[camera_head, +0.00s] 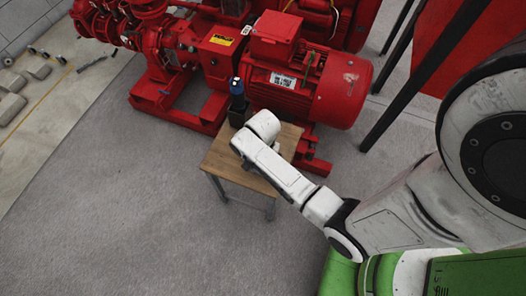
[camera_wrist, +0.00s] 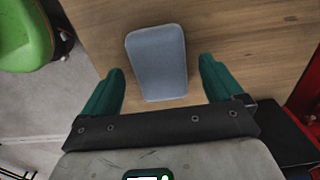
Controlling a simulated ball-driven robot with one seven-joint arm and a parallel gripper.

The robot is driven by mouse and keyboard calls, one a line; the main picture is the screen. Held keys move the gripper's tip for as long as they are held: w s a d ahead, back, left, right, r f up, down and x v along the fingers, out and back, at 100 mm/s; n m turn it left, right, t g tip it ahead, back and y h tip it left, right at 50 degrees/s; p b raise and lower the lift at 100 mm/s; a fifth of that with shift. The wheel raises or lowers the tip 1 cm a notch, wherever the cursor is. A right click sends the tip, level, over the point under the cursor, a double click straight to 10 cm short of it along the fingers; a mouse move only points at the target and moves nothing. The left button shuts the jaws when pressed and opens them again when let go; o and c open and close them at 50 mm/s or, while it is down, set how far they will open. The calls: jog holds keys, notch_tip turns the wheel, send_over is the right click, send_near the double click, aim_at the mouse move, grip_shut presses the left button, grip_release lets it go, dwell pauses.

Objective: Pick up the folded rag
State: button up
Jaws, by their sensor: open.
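The folded rag (camera_wrist: 157,62) is a grey-blue, rounded, slightly tapered pad lying flat on the wooden table (camera_wrist: 260,40) in the wrist view. My gripper (camera_wrist: 161,66) has its two green fingers spread, one on each side of the rag's near part, with a gap on both sides. The gripper is open and holds nothing. Whether the fingertips are down at the rag's height is hard to tell. In the head view my arm reaches over the small table (camera_head: 222,163); it hides the rag and the gripper.
A dark holder (camera_head: 239,112) with a blue-topped bottle (camera_head: 237,87) stands at the table's back corner. A large red motor and pump (camera_head: 310,85) stands close behind the table. Grey floor (camera_head: 110,190) left of the table is clear.

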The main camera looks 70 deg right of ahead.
jog(key=shift+f, duration=0.1)
jog(key=c, duration=1.1)
jog(key=shift+c, duration=0.2)
jog(key=shift+r, duration=0.6)
jog(key=r, duration=0.1)
jog(key=r+p, duration=0.1)
jog(key=shift+s+r, duration=0.3)
jog(key=shift+r, duration=0.1)
jog(key=s+r+p, duration=0.2)
jog(key=s+r, duration=0.7)
jog(key=s, duration=0.4)
jog(key=shift+s+d, duration=0.15)
jog(key=shift+s, duration=0.1)
